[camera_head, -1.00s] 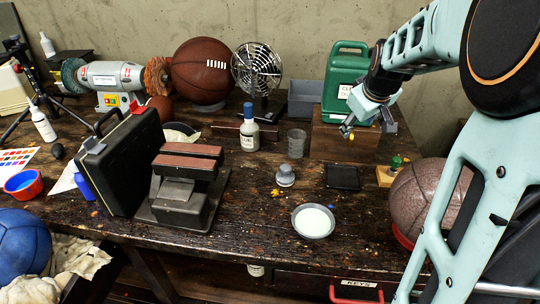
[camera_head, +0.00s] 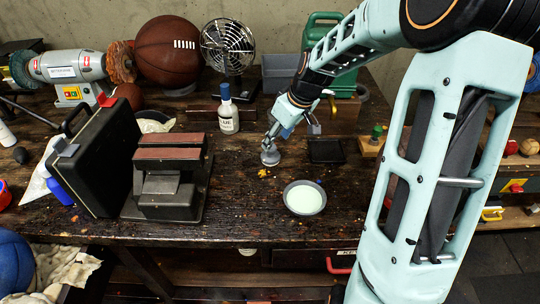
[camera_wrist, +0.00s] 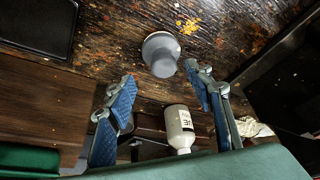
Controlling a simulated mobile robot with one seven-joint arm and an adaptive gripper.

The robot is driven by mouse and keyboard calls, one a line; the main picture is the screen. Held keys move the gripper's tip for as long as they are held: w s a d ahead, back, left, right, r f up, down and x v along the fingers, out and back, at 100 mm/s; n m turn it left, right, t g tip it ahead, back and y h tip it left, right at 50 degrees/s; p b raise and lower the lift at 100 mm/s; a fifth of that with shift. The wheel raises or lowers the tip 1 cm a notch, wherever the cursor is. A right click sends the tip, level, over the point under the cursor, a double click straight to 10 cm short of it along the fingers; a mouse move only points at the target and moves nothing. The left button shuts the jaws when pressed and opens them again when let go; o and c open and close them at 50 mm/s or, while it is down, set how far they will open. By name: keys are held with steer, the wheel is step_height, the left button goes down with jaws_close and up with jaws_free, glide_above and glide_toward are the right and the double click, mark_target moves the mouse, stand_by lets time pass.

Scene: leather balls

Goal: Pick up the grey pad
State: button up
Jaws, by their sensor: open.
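The grey pad (camera_head: 270,158) is a small round grey piece with a raised knob, standing on the dark wooden workbench (camera_head: 240,215). My gripper (camera_head: 291,134) is above and just behind it, one finger close to its top in the head view. In the wrist view the pad (camera_wrist: 160,54) lies beyond the fingertips, between their lines. My gripper (camera_wrist: 159,80) is open with nothing between its blue-lined fingers. I cannot tell whether a finger touches the pad.
A bowl of pale liquid (camera_head: 304,198) is in front of the pad, and a flat black tray (camera_head: 326,151) to its right. A glue bottle (camera_head: 228,112) stands behind left. A black clamp-like block (camera_head: 169,177) is further left. Bare bench lies around the pad.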

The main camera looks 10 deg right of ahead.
mark_target(270, 153)
steer(key=shift+a+x, duration=0.15)
steer(key=shift+x, duration=1.2)
steer(key=shift+a+x, duration=0.15)
steer(key=shift+x, duration=1.2)
steer(key=shift+c, duration=0.4)
steer(key=shift+s, duration=0.1)
steer(key=c, duration=1.2)
steer(key=shift+r, duration=0.1)
